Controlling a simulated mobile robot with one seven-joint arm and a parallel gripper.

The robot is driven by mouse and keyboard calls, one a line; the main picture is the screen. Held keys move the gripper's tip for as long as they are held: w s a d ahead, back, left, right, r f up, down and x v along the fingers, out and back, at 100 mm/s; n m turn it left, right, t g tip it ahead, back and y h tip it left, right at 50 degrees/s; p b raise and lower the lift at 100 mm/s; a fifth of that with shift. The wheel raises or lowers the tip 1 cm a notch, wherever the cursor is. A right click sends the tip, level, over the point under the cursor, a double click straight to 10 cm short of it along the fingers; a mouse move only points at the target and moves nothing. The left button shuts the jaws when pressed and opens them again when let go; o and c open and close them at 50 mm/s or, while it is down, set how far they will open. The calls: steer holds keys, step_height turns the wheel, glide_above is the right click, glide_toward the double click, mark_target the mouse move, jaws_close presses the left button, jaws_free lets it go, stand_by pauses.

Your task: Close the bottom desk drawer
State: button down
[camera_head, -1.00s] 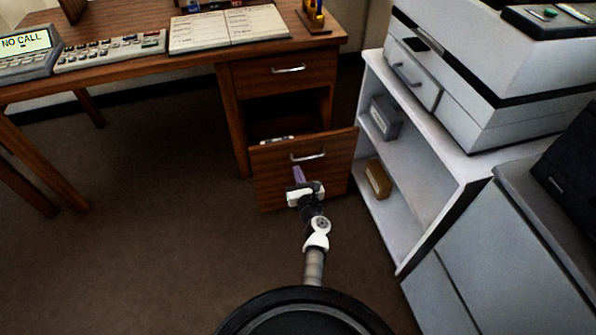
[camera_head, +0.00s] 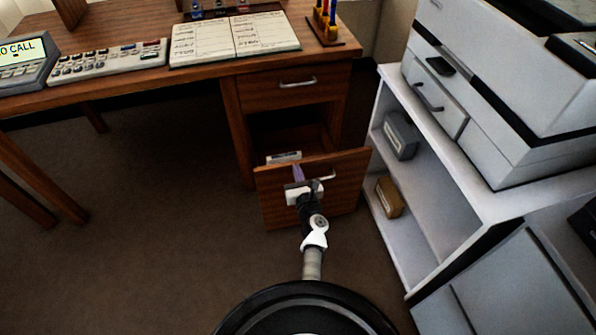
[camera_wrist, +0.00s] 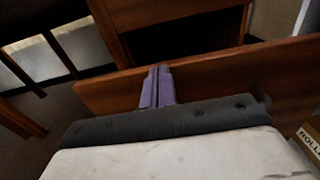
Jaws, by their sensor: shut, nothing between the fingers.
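The bottom desk drawer (camera_head: 345,190) is pulled out from the wooden desk, and its dark inside shows above the front panel. A pale object (camera_head: 284,157) lies inside it. A metal handle sits on its front, partly behind my gripper. My gripper (camera_head: 298,173) is shut and empty, at the drawer front just left of the handle. In the wrist view its purple fingers (camera_wrist: 157,86) are together in front of the drawer's wooden front panel (camera_wrist: 215,82). I cannot tell whether they touch it.
The upper drawer (camera_head: 285,87) is shut. A white shelf unit (camera_head: 425,190) holding a grey box (camera_head: 400,135) and a tan box (camera_head: 389,197) stands close on the right, beneath a printer (camera_head: 500,120). Brown carpet (camera_head: 150,220) is clear on the left.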

steer(key=b+x, duration=1)
steer(key=x, duration=1.2)
steer(key=shift+w, duration=0.4)
steer(key=shift+a, duration=0.1)
